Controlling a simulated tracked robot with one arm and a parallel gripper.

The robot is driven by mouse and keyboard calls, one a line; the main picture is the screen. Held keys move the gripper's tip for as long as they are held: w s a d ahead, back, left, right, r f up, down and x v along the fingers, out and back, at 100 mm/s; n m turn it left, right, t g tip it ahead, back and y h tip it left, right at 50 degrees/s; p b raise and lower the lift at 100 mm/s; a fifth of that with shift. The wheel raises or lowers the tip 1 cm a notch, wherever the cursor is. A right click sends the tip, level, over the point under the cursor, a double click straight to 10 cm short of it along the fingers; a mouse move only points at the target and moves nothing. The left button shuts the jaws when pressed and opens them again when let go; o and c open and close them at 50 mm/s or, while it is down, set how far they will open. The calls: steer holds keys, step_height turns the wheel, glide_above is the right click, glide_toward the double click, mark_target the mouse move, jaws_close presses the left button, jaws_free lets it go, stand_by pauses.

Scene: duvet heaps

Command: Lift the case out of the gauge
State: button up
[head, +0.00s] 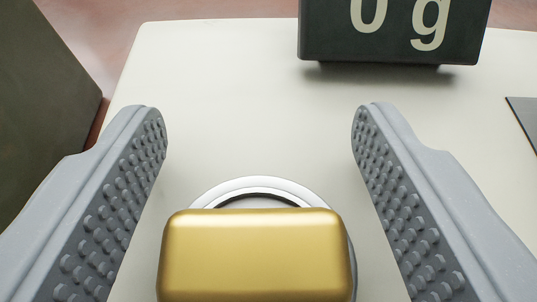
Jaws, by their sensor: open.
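A gold, rounded box-shaped case (256,254) is at the bottom middle of the head view, its lower end cut off by the frame edge. Behind and partly under it shows the round gauge (262,186), a white and silver ring with a dark inner gap; the case hides most of it. How deep the case sits in the ring cannot be told. My gripper (260,115) is open, with one grey studded finger on each side of the case. Visible gaps separate both fingers from the case, and nothing is between the fingertips.
A dark display block (395,30) reading "0 g" stands at the back right on the off-white table (230,100). A dark olive box-like thing (45,90) is at the left. A dark flat piece (525,120) lies at the right edge. The table between fingertips and display is clear.

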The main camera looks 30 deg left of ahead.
steer(key=shift+w+a+f, duration=0.1)
steer(key=shift+w, duration=0.1)
steer(key=c, duration=1)
steer(key=shift+c, duration=0.2)
